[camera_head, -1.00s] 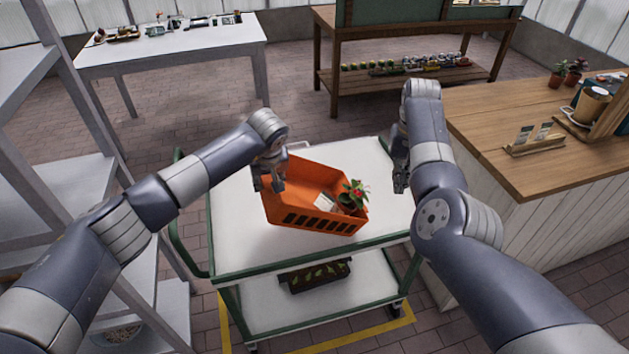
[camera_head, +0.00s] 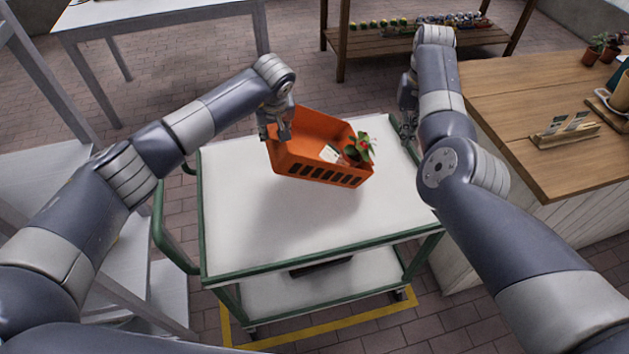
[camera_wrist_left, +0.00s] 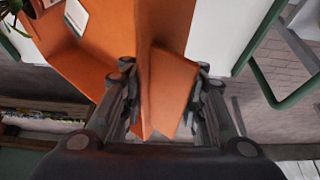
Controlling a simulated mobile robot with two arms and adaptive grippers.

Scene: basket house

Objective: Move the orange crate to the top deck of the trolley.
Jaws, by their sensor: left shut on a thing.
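The orange crate (camera_head: 310,160) is over the top deck of the trolley (camera_head: 320,225), toward its far side. It holds a small potted plant with red flowers (camera_head: 359,149) and a white card (camera_head: 330,154). A soft shadow lies on the deck in front of the crate; I cannot tell how large any gap beneath it is. My left gripper (camera_head: 275,132) is shut on the crate's left end. In the left wrist view its fingers (camera_wrist_left: 162,105) pinch the orange wall. My right gripper (camera_head: 409,125) is beside the deck's right edge, apart from the crate; its fingers are unclear.
A wooden counter (camera_head: 510,90) with a card holder (camera_head: 563,135) stands at the right. Grey shelving (camera_head: 60,175) is at the left. A white table (camera_head: 150,15) and a wooden bench (camera_head: 385,40) stand behind. The deck's front half is bare.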

